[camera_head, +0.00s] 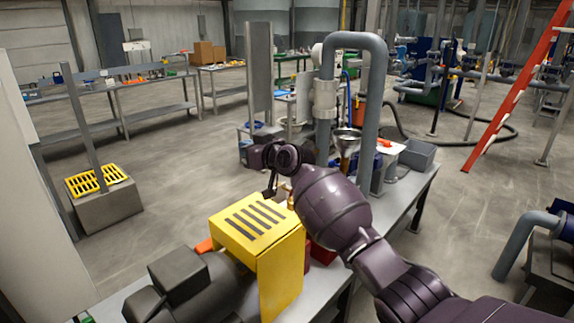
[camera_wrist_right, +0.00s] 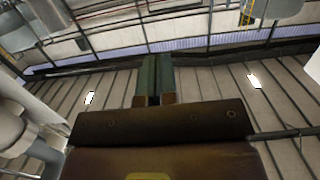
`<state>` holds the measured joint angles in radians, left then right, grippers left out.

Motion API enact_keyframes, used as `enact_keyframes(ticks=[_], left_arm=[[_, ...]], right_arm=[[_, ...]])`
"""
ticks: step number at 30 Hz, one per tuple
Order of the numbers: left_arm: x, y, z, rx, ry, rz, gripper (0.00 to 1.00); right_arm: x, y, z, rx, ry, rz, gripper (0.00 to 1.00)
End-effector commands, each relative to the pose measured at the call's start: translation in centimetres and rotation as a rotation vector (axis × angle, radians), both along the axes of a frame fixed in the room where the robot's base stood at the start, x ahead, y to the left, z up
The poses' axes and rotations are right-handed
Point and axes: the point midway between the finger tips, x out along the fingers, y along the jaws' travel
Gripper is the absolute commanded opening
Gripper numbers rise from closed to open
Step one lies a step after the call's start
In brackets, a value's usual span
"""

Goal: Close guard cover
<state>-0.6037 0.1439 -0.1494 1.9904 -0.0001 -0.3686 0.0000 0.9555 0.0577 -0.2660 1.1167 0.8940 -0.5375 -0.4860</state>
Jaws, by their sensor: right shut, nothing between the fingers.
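The yellow guard cover (camera_head: 256,226) has dark slots in its top and a plain side panel. It stands on the grey bench beside a dark motor (camera_head: 180,275). The cover's top looks nearly level; its hinge and far side are hidden, so I cannot tell whether it is fully seated. My right gripper (camera_head: 269,191) is above and behind the cover's far edge, seemingly apart from it. Its fingers also show in the right wrist view (camera_wrist_right: 153,97), shut and empty, with ceiling and wall beyond. My left gripper is not in view.
A thick grey pipe loop (camera_head: 375,110) and a funnel (camera_head: 347,142) stand behind my right arm on the bench (camera_head: 410,190). An orange-red part (camera_head: 204,246) lies left of the cover. A block with a yellow grate (camera_head: 96,180) stands on the floor at left. Open floor lies between.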

Motion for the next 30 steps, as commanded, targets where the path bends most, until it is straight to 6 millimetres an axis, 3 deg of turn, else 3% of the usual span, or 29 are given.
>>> enact_keyframes(ticks=[14, 30], left_arm=[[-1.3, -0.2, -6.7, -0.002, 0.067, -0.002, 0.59], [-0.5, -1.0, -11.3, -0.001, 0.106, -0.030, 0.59]], right_arm=[[4.9, 4.6, -5.2, -0.204, 0.210, 0.003, 0.00], [8.4, 8.0, -11.6, -0.414, 0.428, 0.005, 0.00]])
